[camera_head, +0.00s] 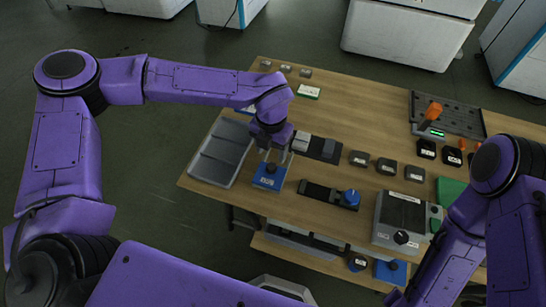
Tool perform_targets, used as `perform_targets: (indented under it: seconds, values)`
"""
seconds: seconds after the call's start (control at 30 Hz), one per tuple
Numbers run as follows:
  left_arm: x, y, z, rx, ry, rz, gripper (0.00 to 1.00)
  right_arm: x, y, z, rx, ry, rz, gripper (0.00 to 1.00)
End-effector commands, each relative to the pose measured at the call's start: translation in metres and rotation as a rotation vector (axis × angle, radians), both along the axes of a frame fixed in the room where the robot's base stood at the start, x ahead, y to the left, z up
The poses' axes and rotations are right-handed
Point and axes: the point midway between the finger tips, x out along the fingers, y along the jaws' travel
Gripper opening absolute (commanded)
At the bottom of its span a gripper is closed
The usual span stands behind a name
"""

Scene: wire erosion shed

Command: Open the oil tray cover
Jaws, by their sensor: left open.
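A small blue box (268,184) with a pale label on its front and a dark knob (271,169) on top sits near the front left of the wooden table. It may be the covered oil tray, but its label is too small to read. It looks closed. My left gripper (273,158) points down right above it, with its fingers apart around or just above the knob. I cannot tell whether the fingers touch it. My right arm comes in at the right edge, and its gripper is out of view.
A grey compartment tray (221,152) lies left of the blue box. A dark slide fixture with a blue knob (350,197) is to the right, then a grey device (402,219). Several small dark blocks stand behind. The wooden table (335,103) has bare room at its back middle.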

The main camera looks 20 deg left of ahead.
Motion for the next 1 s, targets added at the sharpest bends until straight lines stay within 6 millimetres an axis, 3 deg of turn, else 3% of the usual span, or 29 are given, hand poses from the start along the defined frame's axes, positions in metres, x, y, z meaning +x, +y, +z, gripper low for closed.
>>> perform_targets:
  seconds: [0.2, 0.3, 0.63, 0.67, 0.83, 1.0]
  values:
    - [-0.001, 0.000, -0.046, 0.001, 0.003, -0.002, 0.59, 0.000, 0.000, 0.011, 0.000, 0.000, 0.000, 0.43]
    - [0.000, 0.000, -0.059, 0.000, 0.001, -0.001, 0.59, 0.000, 0.000, 0.013, -0.001, -0.001, 0.000, 0.43]
    - [0.000, 0.000, -0.068, 0.000, -0.001, -0.002, 0.59, 0.000, 0.000, 0.013, -0.001, -0.001, 0.000, 0.43]
    - [0.000, 0.000, -0.068, 0.000, -0.001, -0.002, 0.56, 0.000, 0.000, 0.013, -0.001, -0.001, 0.000, 0.43]
    - [0.001, 0.000, -0.068, 0.000, -0.001, -0.002, 0.01, 0.000, 0.000, 0.013, -0.001, -0.001, 0.000, 0.43]
    - [0.003, 0.002, -0.068, 0.001, -0.002, 0.005, 0.00, 0.000, 0.000, 0.014, 0.000, -0.001, 0.000, 0.43]
